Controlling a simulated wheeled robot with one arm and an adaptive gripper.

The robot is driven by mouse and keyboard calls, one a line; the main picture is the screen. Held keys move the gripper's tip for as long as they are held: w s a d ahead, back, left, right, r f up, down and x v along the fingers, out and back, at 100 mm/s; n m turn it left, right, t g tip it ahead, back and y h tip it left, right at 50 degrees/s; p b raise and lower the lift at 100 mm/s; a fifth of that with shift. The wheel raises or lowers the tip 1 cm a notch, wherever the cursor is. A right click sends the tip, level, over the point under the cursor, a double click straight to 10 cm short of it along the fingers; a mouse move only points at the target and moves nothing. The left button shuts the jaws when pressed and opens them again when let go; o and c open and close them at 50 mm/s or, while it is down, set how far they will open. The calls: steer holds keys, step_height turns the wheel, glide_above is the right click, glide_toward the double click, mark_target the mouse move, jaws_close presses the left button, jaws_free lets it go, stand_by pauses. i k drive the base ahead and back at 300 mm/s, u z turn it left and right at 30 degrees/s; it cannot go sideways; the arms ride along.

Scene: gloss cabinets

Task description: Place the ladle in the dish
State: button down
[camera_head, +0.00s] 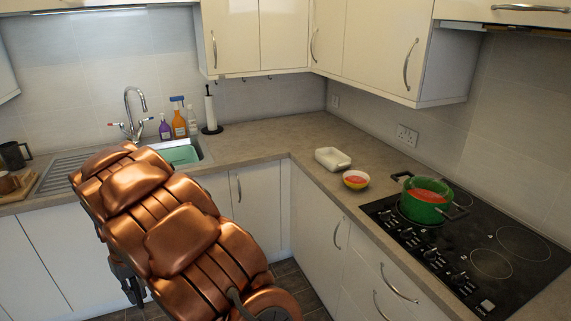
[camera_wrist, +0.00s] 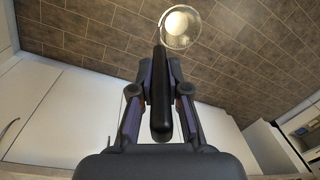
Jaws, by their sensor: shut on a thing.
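The ladle (camera_wrist: 160,118) has a long black handle and a round, pale metal bowl. In the wrist view its handle lies between the fingers of my gripper (camera_wrist: 160,88), which is shut on it. The ladle's bowl points to the top of that view, with brown tiled floor behind it. In the head view my copper-coloured arm fills the lower left; the ladle and the fingertips cannot be made out there. A white rectangular dish (camera_head: 332,159) sits on the worktop right of the corner, well away from my arm. Its inside looks empty.
A small yellow-rimmed bowl (camera_head: 356,180) with red contents stands close to the dish. A green pot (camera_head: 425,201) with red contents is on the black hob (camera_head: 495,245). Bottles (camera_head: 179,122) and a paper-towel holder (camera_head: 210,112) stand by the sink. Wall cabinets (camera_head: 375,50) overhang the worktop.

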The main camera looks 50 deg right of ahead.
mark_target(332, 159)
steer(key=z, duration=1.55)
steer(key=i, duration=1.7)
steer(key=z, duration=0.05)
